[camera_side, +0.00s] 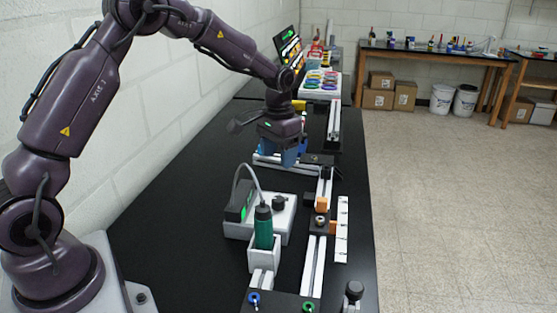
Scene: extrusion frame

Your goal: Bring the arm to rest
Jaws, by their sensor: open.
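My gripper (287,154) hangs at the end of my purple arm, above the far part of the black bench. Its blue fingers point down close to a cross extrusion of the frame. The fingers are small in this view, and I cannot tell whether they touch the frame. Nothing is seen held in them. The extrusion frame (313,262) runs along the right side of the bench, with an orange block (322,203) and dark brackets on its rail.
A green-bodied screwdriver (263,228) stands in a white holder (264,256), cabled to a grey controller box (285,216). A white ruler strip (342,230) lies right of the rail. A tray of coloured rings (320,83) stands farther back. The left bench top is clear beside the wall.

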